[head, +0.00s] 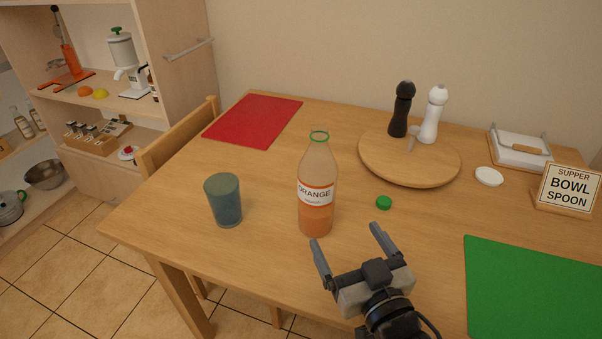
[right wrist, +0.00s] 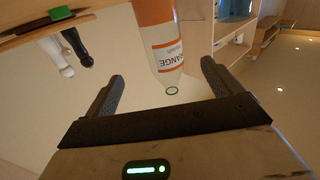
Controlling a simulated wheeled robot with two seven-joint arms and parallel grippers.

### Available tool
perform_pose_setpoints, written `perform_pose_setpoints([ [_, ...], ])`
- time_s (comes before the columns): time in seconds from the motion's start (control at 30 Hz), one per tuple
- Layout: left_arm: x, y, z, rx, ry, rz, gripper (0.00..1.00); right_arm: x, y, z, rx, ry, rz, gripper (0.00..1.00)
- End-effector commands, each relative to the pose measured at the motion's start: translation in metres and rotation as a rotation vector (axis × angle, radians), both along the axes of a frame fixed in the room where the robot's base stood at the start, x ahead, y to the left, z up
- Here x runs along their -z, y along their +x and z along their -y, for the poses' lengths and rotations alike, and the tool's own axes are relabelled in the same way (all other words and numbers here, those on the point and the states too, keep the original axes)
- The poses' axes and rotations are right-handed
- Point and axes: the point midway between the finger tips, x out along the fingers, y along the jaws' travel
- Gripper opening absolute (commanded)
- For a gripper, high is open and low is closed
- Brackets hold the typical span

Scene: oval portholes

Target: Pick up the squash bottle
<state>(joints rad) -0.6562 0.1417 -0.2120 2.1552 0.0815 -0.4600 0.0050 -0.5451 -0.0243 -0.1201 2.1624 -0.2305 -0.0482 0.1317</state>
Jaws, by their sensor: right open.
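The squash bottle (head: 317,190) stands upright and uncapped on the wooden table, with an orange and white label and orange liquid low inside. Its green cap (head: 384,202) lies on the table to its right. My right gripper (head: 347,243) is open and empty, in front of the bottle and a little to its right. In the right wrist view the bottle (right wrist: 165,45) appears upside down, beyond and between the open fingers (right wrist: 160,82), not touching them. The cap (right wrist: 61,13) also shows there at the upper left. My left gripper is not in view.
A blue cup (head: 224,200) stands left of the bottle. A round board (head: 380,165) bears a black and a white mill. A red mat (head: 253,120), a green mat (head: 530,290), a small white disc (head: 489,176) and a sign (head: 568,190) are also on the table.

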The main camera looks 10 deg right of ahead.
Motion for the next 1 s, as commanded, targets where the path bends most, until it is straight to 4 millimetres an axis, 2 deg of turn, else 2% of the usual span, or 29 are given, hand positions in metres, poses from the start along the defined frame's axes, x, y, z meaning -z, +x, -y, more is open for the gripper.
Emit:
perform_pose_setpoints([
  [0.2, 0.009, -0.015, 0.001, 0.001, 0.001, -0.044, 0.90, -0.002, 0.043, -0.004, 0.000, -0.002, 0.003, 0.91],
  [0.4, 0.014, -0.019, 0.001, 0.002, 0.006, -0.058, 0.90, -0.001, 0.083, -0.007, 0.000, 0.000, 0.000, 0.91],
  [0.73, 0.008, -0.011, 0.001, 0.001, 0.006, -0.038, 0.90, -0.001, 0.111, -0.011, 0.000, 0.000, -0.002, 0.91],
  [1.0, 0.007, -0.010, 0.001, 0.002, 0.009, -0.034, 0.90, -0.003, 0.148, -0.017, 0.000, 0.000, -0.003, 0.91],
])
